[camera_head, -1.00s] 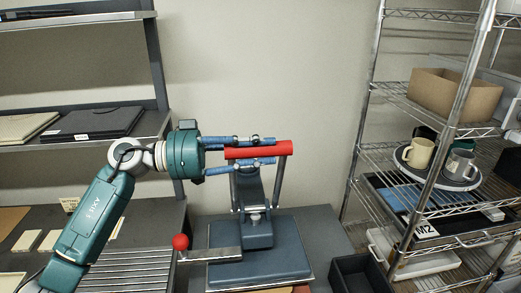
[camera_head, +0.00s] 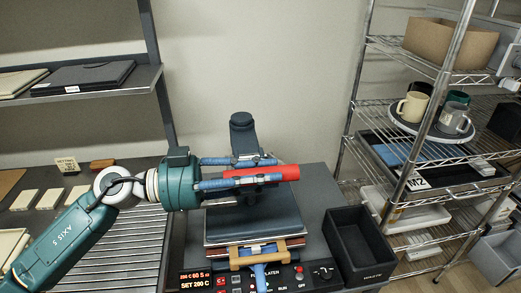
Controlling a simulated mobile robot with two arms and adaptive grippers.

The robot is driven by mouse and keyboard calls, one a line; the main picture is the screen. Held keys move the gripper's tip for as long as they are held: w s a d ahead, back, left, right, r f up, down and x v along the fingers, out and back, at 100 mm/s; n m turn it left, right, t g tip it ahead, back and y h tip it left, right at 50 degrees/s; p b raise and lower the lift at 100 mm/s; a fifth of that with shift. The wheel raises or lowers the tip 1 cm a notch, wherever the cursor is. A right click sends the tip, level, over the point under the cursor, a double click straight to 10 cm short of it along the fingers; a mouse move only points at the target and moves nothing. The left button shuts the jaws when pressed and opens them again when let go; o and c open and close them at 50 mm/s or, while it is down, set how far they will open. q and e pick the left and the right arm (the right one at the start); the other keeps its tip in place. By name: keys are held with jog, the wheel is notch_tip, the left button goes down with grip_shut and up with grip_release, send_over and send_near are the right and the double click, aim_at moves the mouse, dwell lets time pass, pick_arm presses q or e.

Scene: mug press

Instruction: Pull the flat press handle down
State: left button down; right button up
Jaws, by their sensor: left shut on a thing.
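The flat press (camera_head: 316,211) stands on the dark bench, with its control panel at the front. Its handle has a red cylindrical grip (camera_head: 291,172), which now lies low over the dark flat plate (camera_head: 228,228). My left gripper (camera_head: 277,172) reaches in from the left. Its two blue fingers lie on the far and near sides of the red grip and are shut on it. The fingers and the grip hide part of the press arm behind them. My right gripper is not in view.
A black open bin (camera_head: 358,271) stands right of the press. A wire rack (camera_head: 352,105) at the right holds mugs on a round tray (camera_head: 394,119) and a cardboard box (camera_head: 450,41). A shelf (camera_head: 85,89) with dark flat items is at the left.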

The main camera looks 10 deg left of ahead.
pick_arm(q)
jog(key=s+f+m+b, duration=0.3)
jog(key=f+b, duration=0.4)
jog(key=f, duration=0.8)
jog(key=shift+d+f+m, duration=0.15)
jog(key=shift+d+m, duration=0.25)
jog(key=shift+m, duration=0.1)
jog(key=shift+f, duration=0.25)
jog(key=c, duration=1.6)
grip_release()
jog(key=shift+o, duration=0.8)
jog(key=v, duration=1.2)
